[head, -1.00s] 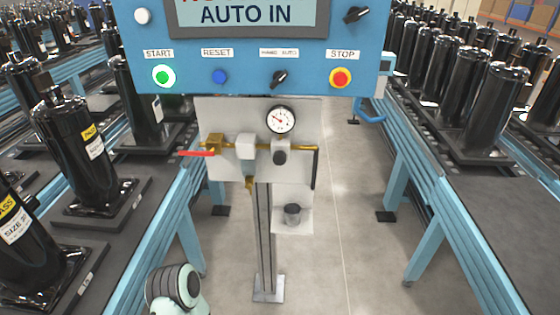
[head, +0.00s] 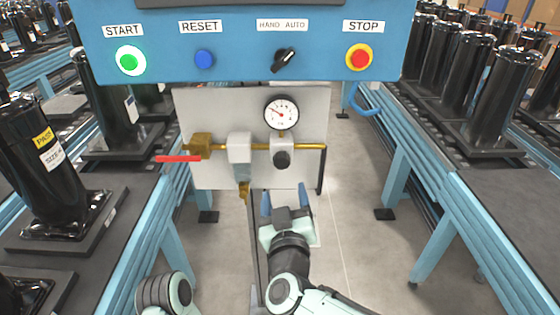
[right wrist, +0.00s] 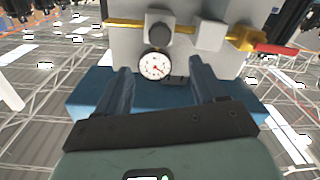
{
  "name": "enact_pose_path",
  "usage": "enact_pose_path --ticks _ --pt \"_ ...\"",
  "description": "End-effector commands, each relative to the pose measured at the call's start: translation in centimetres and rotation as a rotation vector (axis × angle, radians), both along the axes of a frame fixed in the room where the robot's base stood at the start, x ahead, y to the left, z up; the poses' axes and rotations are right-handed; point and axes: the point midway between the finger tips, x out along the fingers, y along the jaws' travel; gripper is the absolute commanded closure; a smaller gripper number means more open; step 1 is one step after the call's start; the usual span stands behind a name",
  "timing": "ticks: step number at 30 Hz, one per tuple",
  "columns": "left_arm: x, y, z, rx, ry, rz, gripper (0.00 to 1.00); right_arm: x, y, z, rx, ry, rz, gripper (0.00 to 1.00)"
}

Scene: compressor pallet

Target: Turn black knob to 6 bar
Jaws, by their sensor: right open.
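The black knob (head: 282,160) sits under a grey regulator block on the white panel, below a round pressure gauge (head: 281,112). The gauge's needle is visible, but its figures are too small to read. My right gripper (head: 286,200) is open and empty, just below the knob and apart from it, fingers pointing up towards the panel. In the right wrist view the knob (right wrist: 158,34) and the gauge (right wrist: 155,65) show beyond and between the two open fingers (right wrist: 163,82). My left gripper is not in view; only part of my left arm shows at the bottom.
A brass pipe with a red lever (head: 178,159) and a light grey filter unit (head: 239,148) lies left of the knob. The blue control box (head: 235,40) overhangs above. Conveyors with black compressors (head: 42,165) flank both sides. The floor between is free.

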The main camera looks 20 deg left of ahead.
Motion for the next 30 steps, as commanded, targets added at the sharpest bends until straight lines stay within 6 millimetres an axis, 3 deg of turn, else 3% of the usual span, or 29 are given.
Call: enact_pose_path --ticks 18,24,30 --pt "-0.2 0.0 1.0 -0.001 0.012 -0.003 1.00 10.5 3.4 -0.2 -0.004 0.002 0.000 0.31" --pt "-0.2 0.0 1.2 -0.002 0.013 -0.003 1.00 12.1 3.9 -0.2 -0.002 0.003 0.000 0.31" --pt "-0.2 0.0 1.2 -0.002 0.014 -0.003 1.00 12.4 4.0 -0.2 -0.003 0.003 0.002 0.31"
